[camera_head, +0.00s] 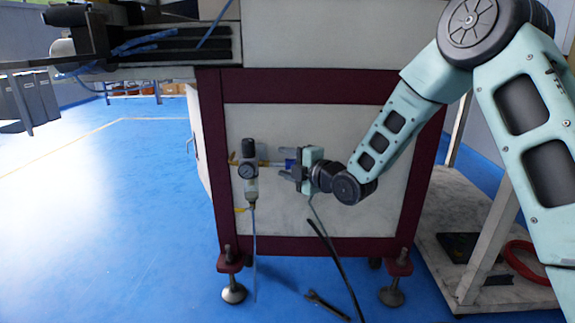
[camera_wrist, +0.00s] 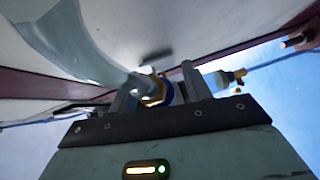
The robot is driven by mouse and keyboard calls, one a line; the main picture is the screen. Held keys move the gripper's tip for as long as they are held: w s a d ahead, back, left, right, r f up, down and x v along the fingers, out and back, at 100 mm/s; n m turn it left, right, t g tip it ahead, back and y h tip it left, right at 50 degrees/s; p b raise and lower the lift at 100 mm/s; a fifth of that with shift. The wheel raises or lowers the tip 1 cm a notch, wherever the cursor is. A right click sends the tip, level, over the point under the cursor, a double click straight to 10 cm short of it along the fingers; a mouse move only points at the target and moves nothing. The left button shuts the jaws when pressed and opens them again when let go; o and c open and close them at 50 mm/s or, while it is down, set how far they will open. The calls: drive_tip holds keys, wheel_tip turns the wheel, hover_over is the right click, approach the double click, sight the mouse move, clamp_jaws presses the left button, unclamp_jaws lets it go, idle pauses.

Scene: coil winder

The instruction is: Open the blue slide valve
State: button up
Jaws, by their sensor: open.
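The blue slide valve (camera_head: 290,164) is a small blue part on the pipe at the front panel of the machine, mostly hidden by my gripper in the head view. My gripper (camera_head: 288,174) is at the valve, with its fingers pointing left along the pipe. In the wrist view the blue and brass-coloured valve (camera_wrist: 167,91) lies between the two fingers of my gripper (camera_wrist: 158,88). The jaws are open around it. I cannot tell whether either finger touches it, and the valve's slide position is not clear.
A pressure regulator with a gauge (camera_head: 247,170) hangs left of the valve, with a thin hose below. A black cable (camera_head: 335,258) and a wrench (camera_head: 327,305) are on the floor side. A cart with a red hose coil (camera_head: 530,262) stands at right. Blue floor at left is open.

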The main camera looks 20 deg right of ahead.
clamp_jaws()
drive_tip(key=shift+w+a+b, duration=0.15)
drive_tip(key=shift+a, duration=0.45)
drive_tip(key=shift+w+a+b, duration=0.15)
drive_tip(key=shift+a, duration=0.4)
unclamp_jaws()
drive_tip(key=shift+s+d+r+p, duration=0.15)
drive_tip(key=shift+s+d+p, duration=0.15)
drive_tip(key=shift+s, duration=0.15)
drive_tip(key=p+v, duration=0.4)
drive_tip(key=v, duration=1.2)
drive_tip(key=shift+s+d, duration=0.1)
drive_tip(key=shift+s, duration=0.05)
